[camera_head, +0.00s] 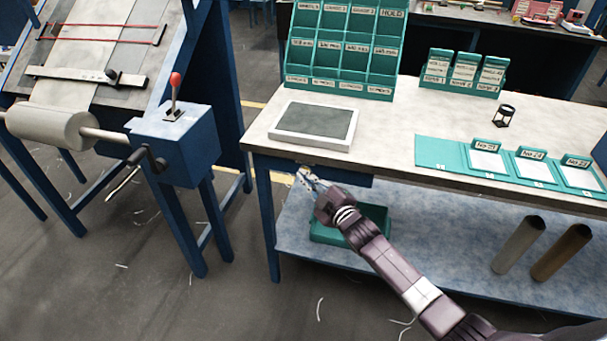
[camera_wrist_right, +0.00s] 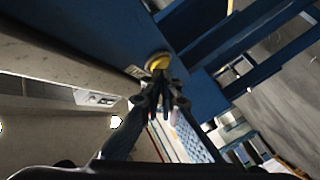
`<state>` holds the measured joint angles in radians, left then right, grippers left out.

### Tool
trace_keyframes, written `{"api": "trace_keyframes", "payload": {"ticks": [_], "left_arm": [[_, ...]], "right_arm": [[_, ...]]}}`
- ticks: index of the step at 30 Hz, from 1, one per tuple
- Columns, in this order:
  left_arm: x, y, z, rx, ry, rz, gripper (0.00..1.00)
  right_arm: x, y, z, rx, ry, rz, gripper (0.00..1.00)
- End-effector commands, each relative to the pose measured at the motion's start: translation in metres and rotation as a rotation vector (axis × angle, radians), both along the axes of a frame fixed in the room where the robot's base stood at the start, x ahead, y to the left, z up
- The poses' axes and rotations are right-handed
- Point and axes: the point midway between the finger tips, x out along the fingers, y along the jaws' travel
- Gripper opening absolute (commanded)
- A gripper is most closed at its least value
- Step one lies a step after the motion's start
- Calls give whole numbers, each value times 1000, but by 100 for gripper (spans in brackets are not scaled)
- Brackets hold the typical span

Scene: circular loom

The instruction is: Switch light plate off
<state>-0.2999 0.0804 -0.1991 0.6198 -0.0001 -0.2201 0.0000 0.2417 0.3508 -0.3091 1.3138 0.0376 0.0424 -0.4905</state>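The light plate (camera_head: 333,123) is a flat panel with a white frame and a dark grey-green face, lying at the left end of the bench. I cannot tell from its face whether it is lit. My right gripper (camera_head: 306,178) is at the bench's front edge, just below the plate. In the right wrist view, a round yellow button (camera_wrist_right: 158,61) sits on the blue apron, straight ahead of the right fingertips (camera_wrist_right: 160,88). The fingers look shut together and empty, close to the button; I cannot tell whether they touch it. My left gripper is not in view.
The bench top (camera_head: 400,135) is clear right of the plate. A green rack (camera_head: 343,50) stands behind it. A green bin (camera_head: 335,228) is on the lower shelf below my right gripper. A loom frame with a blue box (camera_head: 178,145) stands left, across a gap.

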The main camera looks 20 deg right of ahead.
Motion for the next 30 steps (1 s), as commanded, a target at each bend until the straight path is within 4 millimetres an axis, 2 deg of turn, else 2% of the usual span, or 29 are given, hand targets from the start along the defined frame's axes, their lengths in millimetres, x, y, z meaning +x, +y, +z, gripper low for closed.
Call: {"api": "trace_keyframes", "payload": {"ticks": [1, 5, 21, 30], "left_arm": [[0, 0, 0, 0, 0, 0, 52], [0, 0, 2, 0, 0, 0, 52], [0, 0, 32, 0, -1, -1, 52], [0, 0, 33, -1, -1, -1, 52]], "right_arm": [[3, -7, 3, -3, -1, -11, 0], [1, -6, 3, -2, 0, -11, 0], [-44, 27, 1, 2, 2, -4, 0], [-50, 32, -1, -1, 1, -4, 0]]}}
